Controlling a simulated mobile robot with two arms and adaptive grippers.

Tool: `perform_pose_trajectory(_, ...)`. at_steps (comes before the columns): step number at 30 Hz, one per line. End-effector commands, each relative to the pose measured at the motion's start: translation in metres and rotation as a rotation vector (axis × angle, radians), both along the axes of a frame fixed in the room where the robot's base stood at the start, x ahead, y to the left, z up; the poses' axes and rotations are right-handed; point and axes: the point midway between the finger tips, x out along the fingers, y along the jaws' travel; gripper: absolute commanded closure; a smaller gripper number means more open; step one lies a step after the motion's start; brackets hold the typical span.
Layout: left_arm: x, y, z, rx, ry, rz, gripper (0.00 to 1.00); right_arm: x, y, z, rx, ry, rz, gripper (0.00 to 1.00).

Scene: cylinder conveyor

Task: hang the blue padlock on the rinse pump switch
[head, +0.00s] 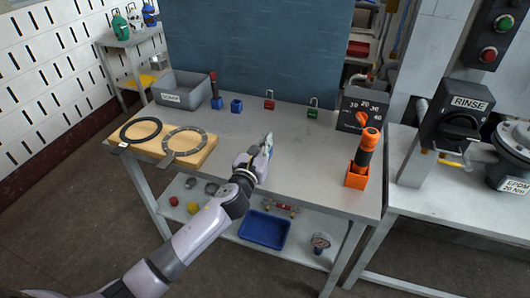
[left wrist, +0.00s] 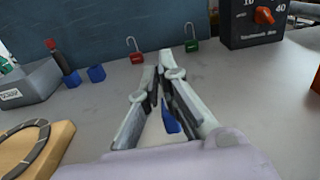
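My left gripper (head: 268,144) is over the middle of the grey table. In the left wrist view its fingertips (left wrist: 158,75) are close together. A blue piece, which I take to be the blue padlock (left wrist: 170,122), shows in the gap below the tips. Its shackle is hidden by the fingers, and most of its body is covered. The rinse pump switch (head: 455,118) is a black box labelled RINSE with a dark rotary handle, standing over the right-hand bench. My right gripper is not in view.
A red padlock (head: 269,104) and a green padlock (head: 312,113) stand at the table's back, beside a blue block (head: 236,106). An orange-handled tool (head: 368,140) stands upright in an orange holder (head: 356,178) at the right. A wooden board (head: 205,152) with rings lies left.

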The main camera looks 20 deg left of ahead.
Motion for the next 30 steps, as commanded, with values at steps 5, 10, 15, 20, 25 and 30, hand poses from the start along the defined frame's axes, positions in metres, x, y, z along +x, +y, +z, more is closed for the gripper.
perform_pose_trajectory(5,0.000,-0.001,-0.028,-0.002,0.001,0.000,1.00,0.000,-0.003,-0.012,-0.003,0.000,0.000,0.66)
perform_pose_trajectory(10,0.000,0.000,-0.029,0.000,0.000,-0.001,1.00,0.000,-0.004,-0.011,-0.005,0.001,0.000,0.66)
perform_pose_trajectory(15,0.000,0.000,-0.030,0.001,0.000,-0.001,1.00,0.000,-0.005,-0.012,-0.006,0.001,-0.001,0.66)
perform_pose_trajectory(20,0.000,0.000,-0.032,0.000,0.001,-0.001,0.91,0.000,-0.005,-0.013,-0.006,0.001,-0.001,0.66)
perform_pose_trajectory(25,0.000,0.000,-0.032,0.000,0.003,0.000,0.79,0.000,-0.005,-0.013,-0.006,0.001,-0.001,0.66)
perform_pose_trajectory(30,0.000,0.000,-0.033,0.000,0.003,0.000,0.75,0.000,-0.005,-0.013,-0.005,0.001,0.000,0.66)
